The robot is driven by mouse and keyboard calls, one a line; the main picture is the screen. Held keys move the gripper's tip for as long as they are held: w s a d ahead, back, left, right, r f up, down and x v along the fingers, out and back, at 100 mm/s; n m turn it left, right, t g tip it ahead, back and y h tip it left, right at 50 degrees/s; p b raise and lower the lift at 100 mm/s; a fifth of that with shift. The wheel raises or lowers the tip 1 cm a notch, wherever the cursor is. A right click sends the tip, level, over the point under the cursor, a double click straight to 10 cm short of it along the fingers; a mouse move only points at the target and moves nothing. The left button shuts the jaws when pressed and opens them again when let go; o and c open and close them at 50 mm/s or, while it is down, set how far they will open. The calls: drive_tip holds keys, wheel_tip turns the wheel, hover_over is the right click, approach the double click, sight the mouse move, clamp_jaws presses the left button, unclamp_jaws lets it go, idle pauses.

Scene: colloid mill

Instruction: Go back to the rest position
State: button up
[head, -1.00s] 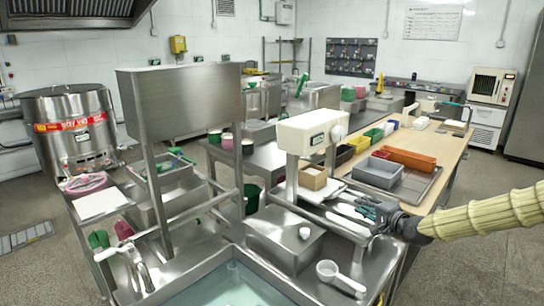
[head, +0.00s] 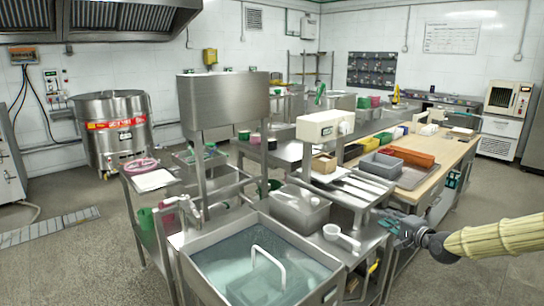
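My arm, in a cream ribbed sleeve, comes in from the right edge of the head view. My gripper (head: 388,222) is at the right front corner of the steel sink bench (head: 352,257), to the right of a white scoop (head: 341,236). It is small and dark against the bench, and I see nothing clearly held in it. Whether its fingers are apart or together cannot be made out, nor whether it touches the bench edge.
A water-filled sink (head: 215,255) is in front. A wooden-topped table (head: 440,148) with trays stands behind my gripper. A large steel drum (head: 112,150) is at the left. The floor (head: 480,275) at the lower right is clear.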

drive_tip(key=s+a+f+n+g+p, duration=0.1)
drive_tip(key=s+a+f+n+g, duration=0.25)
drive_tip(key=s+a+f, duration=0.75)
drive_tip(key=s+a+f+n+g+p, duration=0.3)
drive_tip(key=s+a+f, duration=0.4)
drive_tip(key=s+f, duration=0.65)
drive_tip(key=s+f+n+g+h, duration=0.2)
drive_tip(key=s+f+n+g, duration=0.1)
drive_tip(key=s, duration=1.4)
drive_tip(key=s+d+f+n+g+h+p, duration=0.1)
drive_tip(key=s+f+n+g+h, duration=0.2)
drive_tip(key=s, duration=1.3)
wheel_tip(320, 180, down, 3)
drive_tip(key=shift+s+d+f+g, duration=0.1)
drive_tip(key=shift+s+d+g, duration=0.25)
drive_tip(key=shift+g, duration=0.9)
drive_tip(key=shift+a, duration=0.15)
